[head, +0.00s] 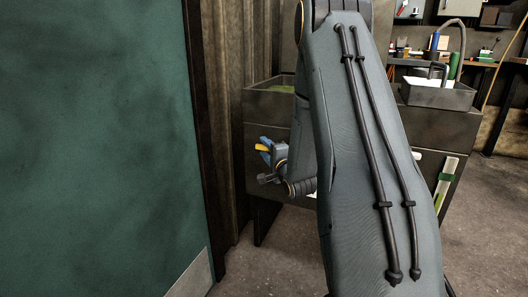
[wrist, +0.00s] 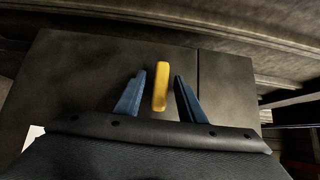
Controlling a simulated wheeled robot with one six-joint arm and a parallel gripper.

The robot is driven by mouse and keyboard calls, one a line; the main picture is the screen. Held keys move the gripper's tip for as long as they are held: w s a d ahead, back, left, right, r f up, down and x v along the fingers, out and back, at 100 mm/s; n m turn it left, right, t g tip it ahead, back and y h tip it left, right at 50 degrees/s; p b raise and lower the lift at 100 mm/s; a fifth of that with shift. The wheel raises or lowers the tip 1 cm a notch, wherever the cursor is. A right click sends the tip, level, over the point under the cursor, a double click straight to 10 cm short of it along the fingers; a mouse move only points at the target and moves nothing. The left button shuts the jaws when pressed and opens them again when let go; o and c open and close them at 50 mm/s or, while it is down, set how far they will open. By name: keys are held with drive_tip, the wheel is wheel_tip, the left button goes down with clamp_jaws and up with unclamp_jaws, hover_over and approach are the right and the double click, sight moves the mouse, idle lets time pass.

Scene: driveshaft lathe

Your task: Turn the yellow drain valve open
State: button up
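The yellow drain valve handle (wrist: 161,86) shows in the wrist view, standing lengthwise in the picture between my two blue fingers. My gripper (wrist: 158,92) is open, with a finger on each side of the handle and a visible gap to both. In the head view my gripper (head: 266,150) is at the front of the dark cabinet, and the yellow handle (head: 262,147) shows beside its blue fingers. The valve body behind the handle is hidden.
The dark cabinet (head: 263,108) has a basin on top. A green panel (head: 95,140) fills the left side. A grey sink (head: 437,95) and cluttered shelves stand at the back right. Bare floor (head: 485,210) is at the right.

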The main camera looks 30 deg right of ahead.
drive_tip(key=shift+w, duration=0.2)
drive_tip(key=shift+c, duration=0.2)
clamp_jaws()
